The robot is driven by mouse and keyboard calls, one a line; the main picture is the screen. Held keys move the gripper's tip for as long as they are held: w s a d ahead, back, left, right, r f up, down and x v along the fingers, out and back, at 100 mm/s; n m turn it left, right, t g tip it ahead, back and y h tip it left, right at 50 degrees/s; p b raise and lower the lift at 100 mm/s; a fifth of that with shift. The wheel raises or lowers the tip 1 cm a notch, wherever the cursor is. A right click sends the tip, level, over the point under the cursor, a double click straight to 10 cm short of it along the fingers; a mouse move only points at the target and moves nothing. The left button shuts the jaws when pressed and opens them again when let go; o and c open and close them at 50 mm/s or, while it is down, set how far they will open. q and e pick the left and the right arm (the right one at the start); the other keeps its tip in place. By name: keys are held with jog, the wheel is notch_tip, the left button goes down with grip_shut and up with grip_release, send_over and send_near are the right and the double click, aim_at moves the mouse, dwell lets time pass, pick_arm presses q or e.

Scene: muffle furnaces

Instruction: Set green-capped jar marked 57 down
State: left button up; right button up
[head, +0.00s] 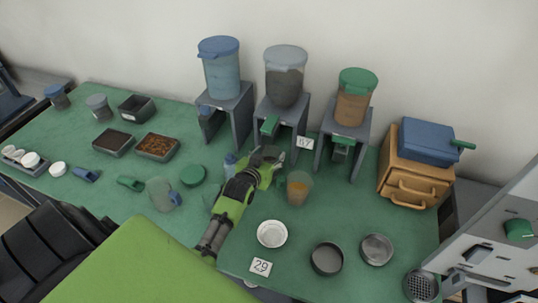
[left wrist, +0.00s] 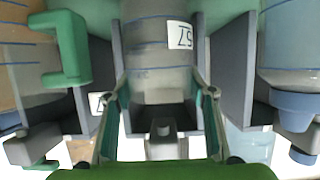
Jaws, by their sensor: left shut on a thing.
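My left gripper (head: 268,162) reaches to the front of the middle dispenser stand (head: 262,112). In the left wrist view its two fingers (left wrist: 160,112) stand on either side of a clear, greyish vessel with blue lines and an upside-down label, 57 (left wrist: 180,35). I take this vessel as the jar marked 57 (left wrist: 150,65), with the gripper shut on it. A green piece (head: 270,125) shows just above the gripper in the head view; I cannot tell if it is the jar's cap. The jar's base is hidden. My right gripper is not in view.
Dispensers with a blue (head: 219,46), grey (head: 286,57) and green lid (head: 358,80) stand along the wall. A white dish (head: 272,234), metal pans (head: 327,259) and a 29 card (head: 261,267) lie in front.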

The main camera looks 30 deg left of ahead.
pick_arm(q)
jog(key=shift+f, duration=0.4)
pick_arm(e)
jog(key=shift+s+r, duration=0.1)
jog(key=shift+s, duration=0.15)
pick_arm(q)
jog(key=o, duration=1.1)
jog(key=shift+f, duration=0.15)
jog(key=shift+c, duration=0.2)
jog(key=shift+o, duration=0.8)
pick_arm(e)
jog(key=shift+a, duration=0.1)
